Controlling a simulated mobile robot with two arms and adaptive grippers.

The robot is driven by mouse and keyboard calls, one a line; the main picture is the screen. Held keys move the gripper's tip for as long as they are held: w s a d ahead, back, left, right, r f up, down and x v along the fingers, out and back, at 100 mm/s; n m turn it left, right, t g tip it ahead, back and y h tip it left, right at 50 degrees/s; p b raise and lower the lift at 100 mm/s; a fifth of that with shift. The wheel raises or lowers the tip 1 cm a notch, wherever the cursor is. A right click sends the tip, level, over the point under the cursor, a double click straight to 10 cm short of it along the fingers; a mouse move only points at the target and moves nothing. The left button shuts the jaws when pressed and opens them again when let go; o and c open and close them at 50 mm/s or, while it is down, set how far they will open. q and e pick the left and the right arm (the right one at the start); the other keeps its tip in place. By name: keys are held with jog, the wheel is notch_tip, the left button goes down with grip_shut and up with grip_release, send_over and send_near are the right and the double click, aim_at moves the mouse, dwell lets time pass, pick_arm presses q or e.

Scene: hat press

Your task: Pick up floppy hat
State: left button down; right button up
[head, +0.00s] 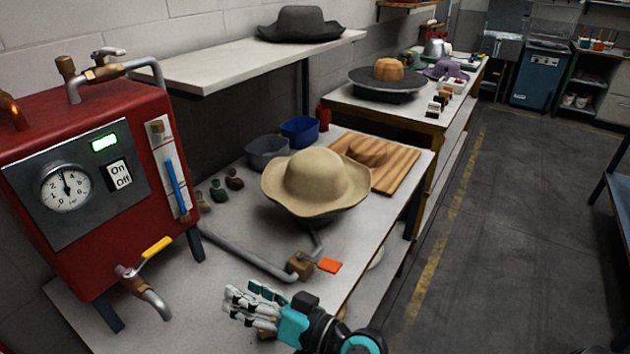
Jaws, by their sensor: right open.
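A tan floppy hat (314,178) with a wavy brim sits crown up on a dark round support on the near worktable (225,300). My right gripper (238,305) is at the bottom of the head view, over the front of this table. It is open and empty, nearer to me than the hat and apart from it. My left gripper is not in view.
A red boiler (100,120) with a gauge stands left. A grey pipe (245,254) with an orange-handled valve (330,265) lies before the hat. Behind are bowls (300,130) and a wooden board (400,168). A shelf (225,68) holds a dark hat (300,24).

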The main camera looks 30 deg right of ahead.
aim_at(309, 220)
jog(key=w+d+r+m+t+h, duration=0.4)
jog(key=w+d+m+h, duration=0.15)
jog(key=d+m, duration=0.2)
jog(key=w+d+r+m+t+h, duration=0.3)
jog(key=w+d+r+m+h, duration=0.15)
jog(key=d+m+h, duration=0.35)
jog(key=w+d+f+m+g+h+b, duration=0.1)
jog(key=f+m, duration=0.1)
jog(key=f, duration=0.3)
jog(key=d+f+m+g+h+b, duration=0.1)
jog(key=f+m+g, duration=0.1)
jog(key=f, duration=0.3)
jog(key=w+d+f+m+g+h+b, duration=0.1)
jog(key=f+m+g, duration=0.1)
jog(key=f, duration=0.3)
jog(key=shift+w+m+b, duration=0.35)
jog(key=shift+m, duration=0.5)
jog(key=shift+w+d+r, duration=0.15)
jog(key=shift+w+r, duration=0.35)
jog(key=x, duration=0.6)
jog(key=shift+w+d+f, duration=0.1)
jog(key=shift+w, duration=0.1)
jog(key=shift+s, duration=0.1)
jog(key=shift+c, duration=0.4)
